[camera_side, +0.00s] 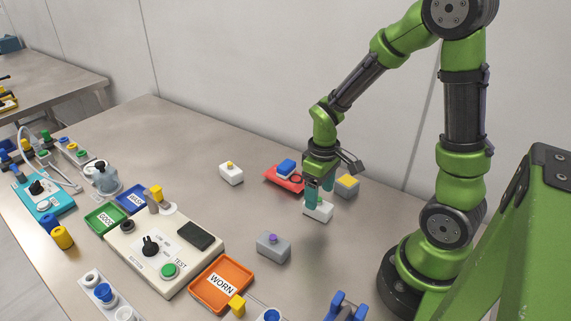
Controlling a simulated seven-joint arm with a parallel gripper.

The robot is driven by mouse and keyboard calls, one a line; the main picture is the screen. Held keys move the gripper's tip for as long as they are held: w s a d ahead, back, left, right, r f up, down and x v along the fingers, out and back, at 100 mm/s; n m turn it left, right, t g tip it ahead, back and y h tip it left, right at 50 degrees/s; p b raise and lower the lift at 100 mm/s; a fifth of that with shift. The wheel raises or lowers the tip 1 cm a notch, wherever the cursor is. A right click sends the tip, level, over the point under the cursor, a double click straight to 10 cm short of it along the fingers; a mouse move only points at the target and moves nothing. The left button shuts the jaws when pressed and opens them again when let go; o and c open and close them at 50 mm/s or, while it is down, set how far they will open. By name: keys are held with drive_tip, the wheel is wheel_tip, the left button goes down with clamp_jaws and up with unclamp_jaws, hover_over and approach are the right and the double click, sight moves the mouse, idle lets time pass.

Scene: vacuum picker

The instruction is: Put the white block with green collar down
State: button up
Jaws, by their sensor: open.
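A white block (318,211) is directly below my gripper (319,196), right of the middle of the side view. My gripper points down, and its teal-green fingers are open at the top of this block. The fingers hide the block's top, so I cannot make out a green collar apart from them. The block looks upright and at the table surface (345,240); a small gap under it cannot be ruled out from this angle.
The test panel (190,262) and orange WORN tray (245,270) lie front left.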

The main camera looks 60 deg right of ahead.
sight(319, 200)
drive_tip(key=s+a+r+m+t+y, duration=0.1)
drive_tip(key=s+a+r+m+t, duration=0.1)
drive_tip(key=a+r, duration=0.3)
drive_tip(key=s+a+r+m+t+y, duration=0.1)
drive_tip(key=a+r+t, duration=0.3)
drive_tip(key=r, duration=1)
drive_tip(key=shift+s+a+m+t, duration=0.4)
drive_tip(key=shift+s+m+t, duration=0.15)
drive_tip(key=shift+s, duration=0.2)
